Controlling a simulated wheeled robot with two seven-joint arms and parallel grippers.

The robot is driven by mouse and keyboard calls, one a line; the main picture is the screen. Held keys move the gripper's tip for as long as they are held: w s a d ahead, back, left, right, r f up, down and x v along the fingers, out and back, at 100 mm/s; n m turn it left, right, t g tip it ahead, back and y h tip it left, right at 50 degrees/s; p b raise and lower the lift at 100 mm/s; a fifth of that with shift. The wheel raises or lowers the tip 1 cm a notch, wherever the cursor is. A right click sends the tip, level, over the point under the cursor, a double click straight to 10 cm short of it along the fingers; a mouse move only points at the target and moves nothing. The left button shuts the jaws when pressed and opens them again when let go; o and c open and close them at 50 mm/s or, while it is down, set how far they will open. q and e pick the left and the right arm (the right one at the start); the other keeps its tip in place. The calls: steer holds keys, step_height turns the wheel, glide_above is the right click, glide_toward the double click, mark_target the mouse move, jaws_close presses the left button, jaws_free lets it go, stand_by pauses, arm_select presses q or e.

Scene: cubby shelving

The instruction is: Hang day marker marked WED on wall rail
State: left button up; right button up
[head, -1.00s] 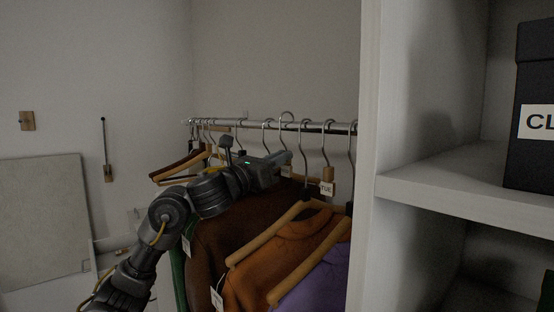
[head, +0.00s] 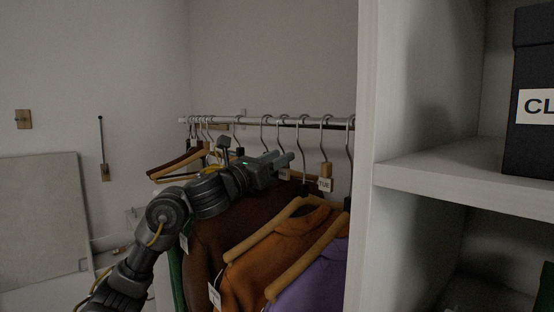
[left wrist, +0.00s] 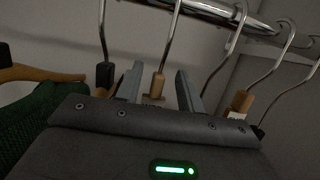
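The wooden day marker (left wrist: 157,86) hangs by its metal hook from the wall rail (left wrist: 215,12), between the two fingers of my left gripper (left wrist: 159,90). In the left wrist view the fingers stand apart with a gap on each side of the marker's block. In the head view my left gripper (head: 292,160) is just below the rail (head: 270,122), over the brown garment. It partly hides the marker there, and I cannot read its label. A second marker, labelled TUE (head: 325,184), hangs just right of it. My right gripper is not in view.
Garments on wooden hangers crowd the rail, including a brown one (head: 225,245), an orange one (head: 265,250) and a purple one (head: 315,285). A white cubby shelf (head: 455,180) with a black box (head: 532,70) stands close on the right.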

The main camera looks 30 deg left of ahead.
arm_select(q)
steer(key=b+v, duration=0.4)
steer(key=v, duration=0.7)
steer(key=shift+w+d+f, duration=0.1)
